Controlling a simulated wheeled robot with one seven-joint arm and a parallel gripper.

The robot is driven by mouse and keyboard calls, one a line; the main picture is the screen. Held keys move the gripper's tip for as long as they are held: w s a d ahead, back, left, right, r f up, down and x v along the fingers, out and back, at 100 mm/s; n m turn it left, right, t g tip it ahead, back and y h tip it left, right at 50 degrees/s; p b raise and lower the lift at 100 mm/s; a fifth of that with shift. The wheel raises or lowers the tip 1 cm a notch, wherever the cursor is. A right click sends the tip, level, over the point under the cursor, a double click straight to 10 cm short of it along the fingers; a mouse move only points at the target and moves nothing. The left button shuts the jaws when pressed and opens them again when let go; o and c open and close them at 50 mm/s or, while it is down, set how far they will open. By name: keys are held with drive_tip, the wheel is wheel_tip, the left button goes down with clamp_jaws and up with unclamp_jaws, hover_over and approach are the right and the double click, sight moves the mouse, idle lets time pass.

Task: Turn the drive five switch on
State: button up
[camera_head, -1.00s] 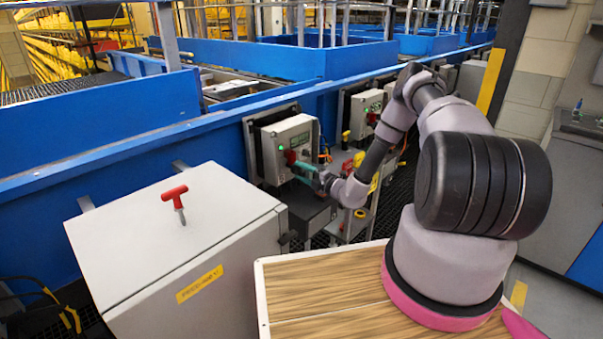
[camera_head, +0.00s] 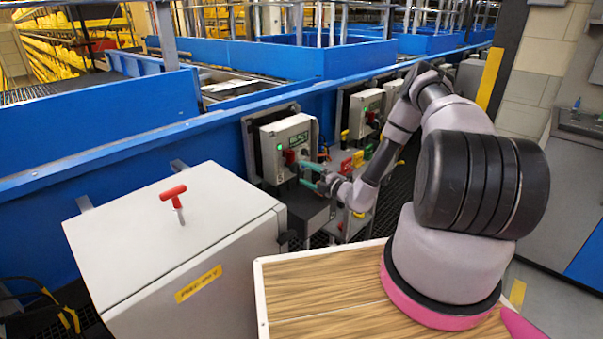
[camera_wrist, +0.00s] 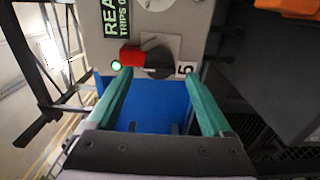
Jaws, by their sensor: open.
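The drive five switch has a red handle (camera_wrist: 131,56) and a dark round knob (camera_wrist: 158,62) on a grey plate, beside a label "5" (camera_wrist: 185,69). The red handle points left from the knob. The switch (camera_head: 289,157) is on the front of a pale grey box (camera_head: 300,131). A green lamp (camera_wrist: 116,66) is lit at its left, and a green display (camera_wrist: 117,18) above shows partial text, "REA" and "TRIPS 0". My gripper (camera_wrist: 158,76) is open, its teal fingers apart below and to either side of the switch. In the head view, my gripper (camera_head: 303,173) is in front of the box's lower part.
A similar box (camera_head: 367,111) is mounted farther along the blue conveyor wall (camera_head: 215,150). A grey cabinet with a red T-handle (camera_head: 174,193) stands at the left front. Red and yellow items (camera_head: 352,163) are right of my gripper.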

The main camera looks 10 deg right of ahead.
drive_tip(key=v, duration=0.8)
drive_tip(key=shift+w, duration=0.1)
drive_tip(key=s+a+r+n+g+y, duration=0.1)
drive_tip(key=s+a+r+n+g, duration=0.25)
drive_tip(key=r+n, duration=0.5)
drive_tip(key=s+a+r+n+g+y, duration=0.1)
drive_tip(key=s+a+r+n+g, duration=0.2)
drive_tip(key=r+n+g, duration=0.5)
drive_tip(key=s+a+r+n+g+y, duration=0.1)
drive_tip(key=s+a+r+n+g, duration=0.15)
drive_tip(key=r+n, duration=0.65)
drive_tip(key=s+d+r+n+t+h, duration=0.3)
drive_tip(key=s+d+r+n+h, duration=0.1)
drive_tip(key=s+r+n, duration=0.4)
drive_tip(key=s+d+r+n+t+h, duration=0.3)
drive_tip(key=s+r+n+h, duration=0.4)
drive_tip(key=s+r, duration=0.6)
drive_tip(key=shift+d+r+n+t+h, duration=0.3)
drive_tip(key=shift+d+r+n, duration=0.25)
drive_tip(key=shift+r+n, duration=0.5)
drive_tip(key=shift+f, duration=0.15)
